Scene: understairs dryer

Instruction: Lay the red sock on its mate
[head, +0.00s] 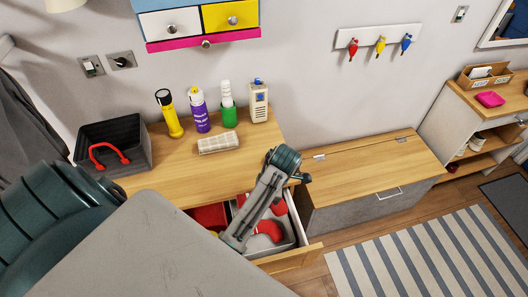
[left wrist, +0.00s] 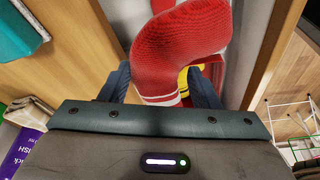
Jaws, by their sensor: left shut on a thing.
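My left gripper (left wrist: 162,92) is shut on a red knitted sock (left wrist: 185,48) with white stripes near its cuff; the sock fills the space between the fingers. In the head view, my left forearm reaches down over the open drawer (head: 303,254), and the fingertips are hidden. Red cloth (head: 270,230) shows just right of the arm inside the drawer. More red (head: 210,215) lies in the drawer's left part. I cannot tell which red piece is the mate. My right gripper is not in view.
A wooden bench (head: 360,165) stands right. The striped rug (head: 440,255) is clear.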

